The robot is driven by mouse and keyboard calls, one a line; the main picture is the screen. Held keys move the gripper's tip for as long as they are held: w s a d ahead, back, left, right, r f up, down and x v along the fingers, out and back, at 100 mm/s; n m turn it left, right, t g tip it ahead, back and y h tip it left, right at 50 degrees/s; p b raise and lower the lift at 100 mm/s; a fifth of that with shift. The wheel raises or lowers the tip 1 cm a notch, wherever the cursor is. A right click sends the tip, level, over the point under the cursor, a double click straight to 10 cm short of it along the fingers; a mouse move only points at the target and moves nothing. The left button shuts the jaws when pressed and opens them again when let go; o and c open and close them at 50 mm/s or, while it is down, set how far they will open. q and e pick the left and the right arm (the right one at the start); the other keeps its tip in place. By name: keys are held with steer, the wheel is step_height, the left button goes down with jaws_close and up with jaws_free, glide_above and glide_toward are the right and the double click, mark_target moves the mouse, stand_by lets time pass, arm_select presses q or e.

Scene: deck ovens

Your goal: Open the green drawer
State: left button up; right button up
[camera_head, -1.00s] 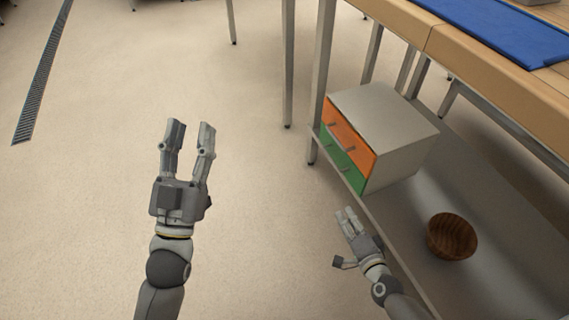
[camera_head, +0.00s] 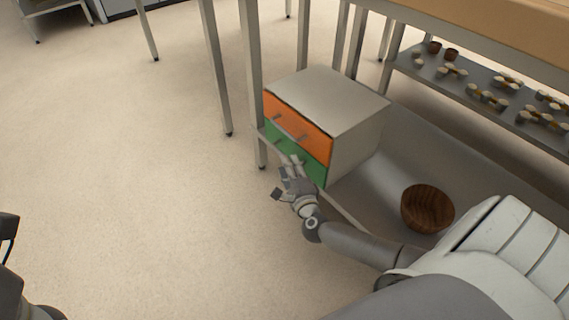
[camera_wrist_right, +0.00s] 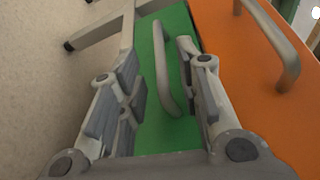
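The green drawer (camera_head: 312,167) is the lower front of a small grey two-drawer box (camera_head: 355,110); it looks closed, level with the orange drawer (camera_head: 300,125) above. Its grey bar handle (camera_wrist_right: 163,65) shows in the right wrist view, between the two fingers of my right gripper (camera_wrist_right: 155,55). These fingers are apart, one on each side of the handle. Whether either touches it I cannot tell. In the head view my right gripper (camera_head: 291,165) is at the green front and hides part of it. My left gripper is not clearly in view; only dark parts show at the left edge.
The box stands on a grey lower shelf (camera_head: 385,180) with table legs beside it. A brown wooden bowl (camera_head: 427,208) sits right of the box. The orange drawer's handle (camera_wrist_right: 275,45) is close to the right finger. The floor on the left is clear.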

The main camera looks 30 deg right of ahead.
steer(key=shift+b+x, duration=0.55)
steer(key=shift+x, duration=1.3)
jaws_close()
